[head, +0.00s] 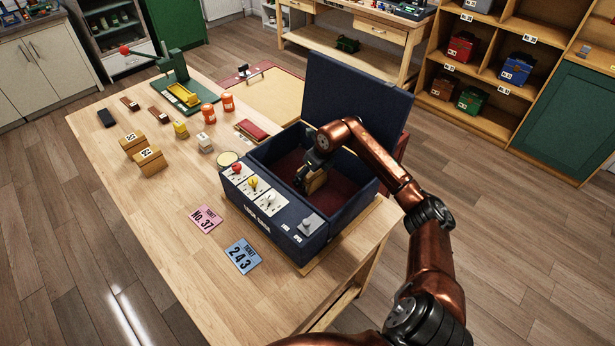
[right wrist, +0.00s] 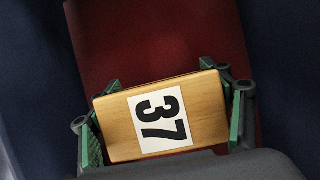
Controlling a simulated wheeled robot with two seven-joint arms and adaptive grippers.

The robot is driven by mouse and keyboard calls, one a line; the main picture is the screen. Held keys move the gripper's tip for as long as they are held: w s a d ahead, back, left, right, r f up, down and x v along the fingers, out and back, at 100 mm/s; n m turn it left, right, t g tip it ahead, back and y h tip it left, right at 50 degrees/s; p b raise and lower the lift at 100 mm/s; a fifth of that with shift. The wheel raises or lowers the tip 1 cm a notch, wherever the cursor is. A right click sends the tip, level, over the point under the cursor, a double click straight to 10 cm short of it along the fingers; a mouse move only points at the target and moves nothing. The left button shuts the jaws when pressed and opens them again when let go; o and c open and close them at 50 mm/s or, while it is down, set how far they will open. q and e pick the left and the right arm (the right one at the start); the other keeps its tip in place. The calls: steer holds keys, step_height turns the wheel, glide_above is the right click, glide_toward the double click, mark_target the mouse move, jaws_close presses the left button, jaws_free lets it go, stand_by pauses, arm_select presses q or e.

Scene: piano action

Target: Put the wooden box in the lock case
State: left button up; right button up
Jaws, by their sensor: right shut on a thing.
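The lock case (head: 262,232) is a dark blue open box with a red lining, its lid (head: 355,98) raised at the back. It stands at the right end of the wooden table. My right gripper (head: 313,180) reaches down inside the case. It is shut on a wooden box (right wrist: 122,128) with a white label reading 37; the right wrist view shows green finger pads on both sides of it. The red lining (right wrist: 150,40) lies beyond the box; whether the box touches the floor I cannot tell. My left gripper is not in view.
Two labelled wooden boxes (head: 150,160) stand on the table at the left. A pink ticket No. 37 (head: 205,219) and a blue ticket 243 (head: 242,256) lie before the case. Orange jars (head: 208,113) and a green press (head: 178,85) stand farther back.

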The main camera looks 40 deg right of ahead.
mark_target(312, 176)
steer(key=shift+w+f, duration=0.1)
steer(key=shift+f, duration=0.35)
steer(key=shift+f, duration=0.15)
steer(key=o, duration=1.3)
steer(key=shift+r, duration=0.45)
steer(key=p+v, duration=0.1)
steer(key=v, duration=1)
steer(key=shift+s+r, duration=0.2)
